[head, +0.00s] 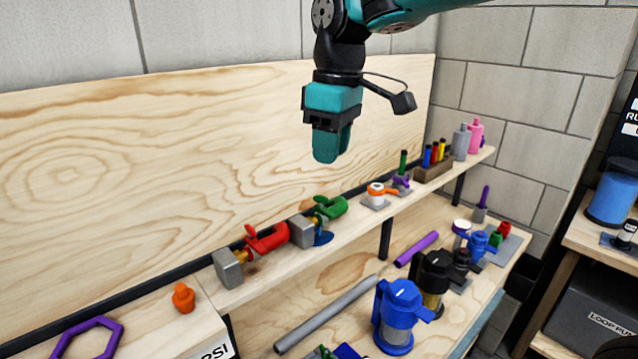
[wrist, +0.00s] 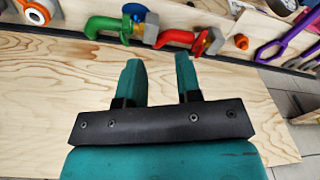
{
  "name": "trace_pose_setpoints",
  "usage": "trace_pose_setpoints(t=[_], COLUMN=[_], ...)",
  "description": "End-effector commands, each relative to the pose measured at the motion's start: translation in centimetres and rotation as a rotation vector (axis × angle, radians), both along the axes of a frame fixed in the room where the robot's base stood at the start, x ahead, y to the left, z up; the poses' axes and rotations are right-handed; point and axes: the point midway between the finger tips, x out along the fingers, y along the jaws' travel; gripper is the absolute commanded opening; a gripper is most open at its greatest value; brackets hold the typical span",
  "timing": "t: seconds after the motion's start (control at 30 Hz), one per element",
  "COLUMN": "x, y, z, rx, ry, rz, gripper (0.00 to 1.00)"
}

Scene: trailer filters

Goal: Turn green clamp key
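A green clamp (head: 331,208) is fixed to a grey metal block (head: 301,231) on the upper shelf, with a blue key-like handle (head: 322,238) beside it. In the wrist view, the green clamp (wrist: 104,26) lies beyond the fingertips, and the blue handle (wrist: 135,10) shows at the top edge. My gripper (head: 327,158) hangs above and behind the shelf, near the plywood back panel, apart from the clamp. In the wrist view, my gripper's two teal fingers (wrist: 159,60) are spread with nothing between them.
A red clamp (head: 267,240) sits just left of the green one. An orange-and-white ring piece (head: 377,190) stands to the right on the same shelf. A plywood panel (head: 190,150) rises behind the shelf. Blue (head: 398,305) and black (head: 434,275) filter housings stand below.

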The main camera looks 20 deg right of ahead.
Motion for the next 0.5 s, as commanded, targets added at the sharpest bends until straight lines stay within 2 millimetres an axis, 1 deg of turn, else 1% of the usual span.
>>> trace_pose_setpoints(t=[0.03, 0.1, 0.2, 0.3, 0.37, 0.5], x=[2.4, 4.9, 7.2, 8.6, 8.9, 9.1], y=[-0.2, -0.7, -1.2, -1.5, -1.6, -1.7], z=[1.2, 2.2, 3.2, 3.7, 3.8, 2.7], rx=[-0.021, -0.043, -0.061, -0.068, -0.070, -0.071], ry=[0.004, 0.011, 0.022, 0.030, 0.033, 0.037], rz=[0.010, 0.022, 0.036, 0.042, 0.046, 0.046], gripper=[0.32, 0.32, 0.32, 0.32, 0.32, 0.32])
